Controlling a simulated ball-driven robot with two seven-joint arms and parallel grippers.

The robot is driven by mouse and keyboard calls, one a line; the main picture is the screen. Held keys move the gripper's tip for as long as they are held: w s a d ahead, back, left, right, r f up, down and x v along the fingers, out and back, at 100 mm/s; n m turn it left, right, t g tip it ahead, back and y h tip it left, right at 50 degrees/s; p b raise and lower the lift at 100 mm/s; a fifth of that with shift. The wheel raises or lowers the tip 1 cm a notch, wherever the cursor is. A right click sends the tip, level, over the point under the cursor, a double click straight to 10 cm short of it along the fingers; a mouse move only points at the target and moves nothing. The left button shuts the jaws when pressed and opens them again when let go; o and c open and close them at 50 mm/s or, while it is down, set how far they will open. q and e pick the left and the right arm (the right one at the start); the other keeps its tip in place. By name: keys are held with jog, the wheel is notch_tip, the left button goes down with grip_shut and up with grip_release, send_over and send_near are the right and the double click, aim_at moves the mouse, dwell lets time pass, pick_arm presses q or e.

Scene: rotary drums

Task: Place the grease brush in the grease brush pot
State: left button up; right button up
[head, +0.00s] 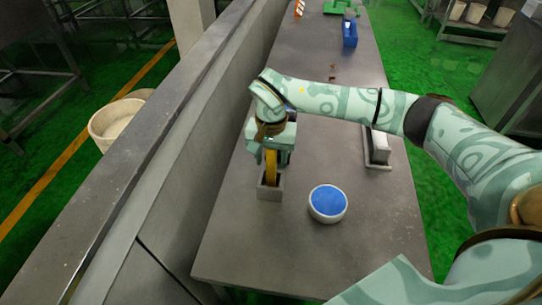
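The grease brush (270,165) shows as an upright yellow piece below my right gripper (271,153). The gripper points down and looks shut on it, with a finger on either side. The brush's lower end reaches the opening of a small square grey pot (269,193), which I take as the grease brush pot. It stands on the grey table (340,255) near its left edge. Whether the brush touches the pot's bottom is hidden. My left gripper is not in view.
A round white bowl with a blue top (328,202) stands right of the pot. A blue container (350,35) and a green item (338,8) are farther back. A metal wall (180,130) runs along the left.

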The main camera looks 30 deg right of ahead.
notch_tip(320, 180, up, 12)
jog(key=shift+r+p, duration=0.1)
jog(key=shift+p, duration=0.65)
